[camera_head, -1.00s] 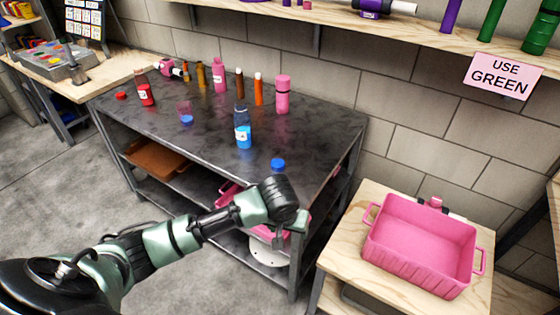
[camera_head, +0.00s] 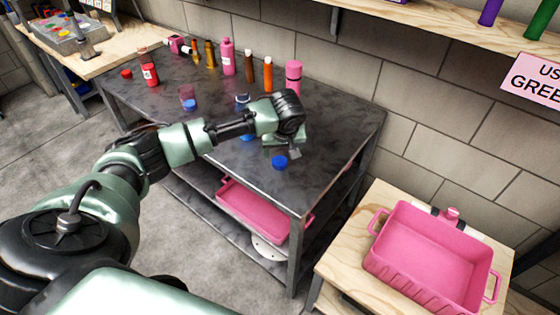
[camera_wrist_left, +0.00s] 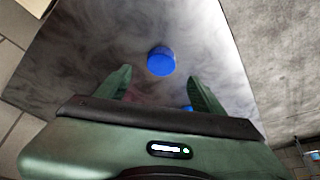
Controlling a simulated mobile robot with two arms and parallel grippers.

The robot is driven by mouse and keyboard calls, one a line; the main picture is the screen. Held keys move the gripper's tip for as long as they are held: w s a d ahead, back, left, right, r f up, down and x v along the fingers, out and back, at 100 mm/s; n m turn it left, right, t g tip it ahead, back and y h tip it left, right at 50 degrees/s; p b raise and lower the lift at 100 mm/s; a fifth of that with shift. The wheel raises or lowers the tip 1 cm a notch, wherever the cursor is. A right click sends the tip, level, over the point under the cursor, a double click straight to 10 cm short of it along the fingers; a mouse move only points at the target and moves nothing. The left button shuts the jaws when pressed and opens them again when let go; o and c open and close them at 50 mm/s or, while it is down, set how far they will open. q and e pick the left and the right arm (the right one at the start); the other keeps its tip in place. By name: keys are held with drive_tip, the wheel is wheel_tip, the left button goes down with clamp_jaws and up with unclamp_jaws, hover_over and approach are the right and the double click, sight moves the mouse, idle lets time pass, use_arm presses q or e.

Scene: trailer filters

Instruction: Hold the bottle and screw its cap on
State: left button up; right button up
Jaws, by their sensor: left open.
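The blue bottle (camera_head: 242,99) stands on the dark table, mostly hidden behind my left forearm; a bit of its blue lower part shows below the arm. A blue cap (camera_head: 280,162) lies on the table near its front edge, apart from the bottle. It also shows in the left wrist view (camera_wrist_left: 161,61), beyond and between the fingertips. My left gripper (camera_head: 285,149) is open and empty above the table, close to the cap. Its two spread fingers show in the left wrist view (camera_wrist_left: 162,88). A small blue patch beside one finger there is unclear. My right gripper is out of view.
Several bottles, including a pink one (camera_head: 293,77) and a red one (camera_head: 149,68), stand toward the table's back and left. A small clear cup (camera_head: 188,97) with blue at its base is left of my arm. A pink crate (camera_head: 395,275) sits on the wooden stand at right.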

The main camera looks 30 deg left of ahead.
sight(279, 161)
use_arm(q)
drive_tip(key=shift+x, duration=1)
drive_tip(key=shift+a+f, duration=0.1)
drive_tip(key=shift+f, duration=0.05)
drive_tip(key=p+x, duration=0.1)
drive_tip(key=x, duration=0.2)
drive_tip(key=shift+w+a+f, duration=0.15)
drive_tip(key=shift+f, duration=0.2)
drive_tip(key=shift+w+a+f, duration=0.15)
drive_tip(key=shift+w+f, duration=0.05)
drive_tip(key=shift+f, duration=0.35)
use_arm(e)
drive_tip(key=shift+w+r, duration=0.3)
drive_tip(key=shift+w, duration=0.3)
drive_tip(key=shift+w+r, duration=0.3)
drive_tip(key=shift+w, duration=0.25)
use_arm(q)
drive_tip(key=shift+c, duration=0.6)
drive_tip(key=c, duration=1.2)
drive_tip(key=shift+c, duration=0.2)
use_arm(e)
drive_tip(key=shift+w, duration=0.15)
